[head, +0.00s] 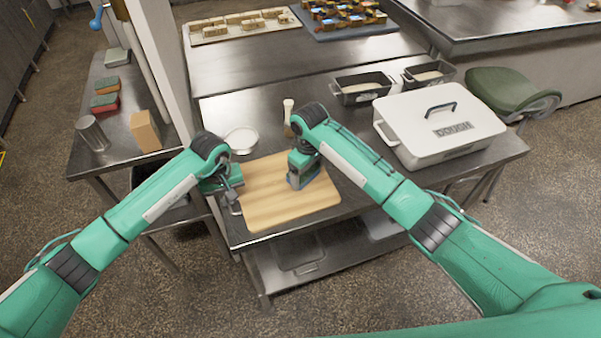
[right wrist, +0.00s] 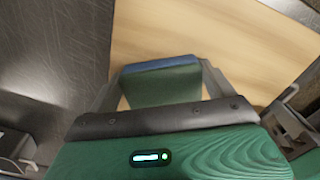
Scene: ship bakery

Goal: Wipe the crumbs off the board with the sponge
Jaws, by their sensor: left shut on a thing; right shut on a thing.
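The wooden board (head: 275,205) lies on the steel table, and its bare surface fills much of the right wrist view (right wrist: 215,35). My right gripper (head: 302,176) is over the board's right part, shut on the sponge (right wrist: 165,82), which looks green with a blue edge. The sponge is low at the board; I cannot tell whether it touches it. My left gripper (head: 233,203) is at the board's left edge and shut on that edge; its fingertips are partly hidden. I can make out no crumbs on the board in either view.
A white dough box (head: 437,135) stands at the right of the table. Two dark tins (head: 363,87) are behind it. A white bowl (head: 241,139) and a small bottle (head: 289,116) stand behind the board. A side table at left holds a metal cup (head: 92,133) and a wooden block (head: 145,131).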

